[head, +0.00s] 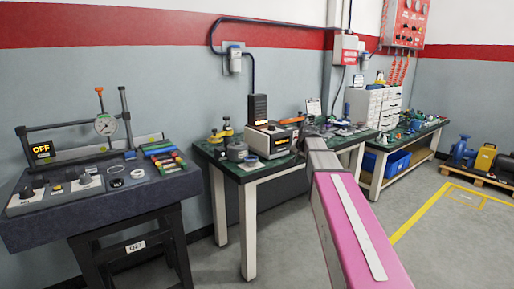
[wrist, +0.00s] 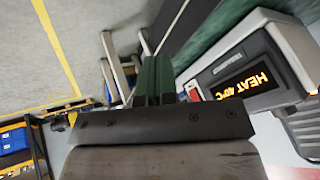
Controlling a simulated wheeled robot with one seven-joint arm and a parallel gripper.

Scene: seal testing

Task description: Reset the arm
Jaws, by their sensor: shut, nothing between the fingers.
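My gripper (wrist: 155,62) shows in the wrist view as two dark green fingers lying together, shut and empty, ahead of a black mount. In the head view my pink and grey arm reaches from the lower right toward the middle green-topped table (head: 290,160). The gripper itself is hard to make out there, near the table's right part. In the wrist view a grey and white unit (wrist: 250,80) with a lit "HEAT" display stands right of the fingers, close to them in the picture. The gap between them cannot be judged.
A dark granite bench (head: 110,200) with a dial gauge (head: 105,125) stands at left. A heater unit (head: 268,140) and a grey pot (head: 236,151) sit on the middle table. White drawers (head: 362,106) stand behind.

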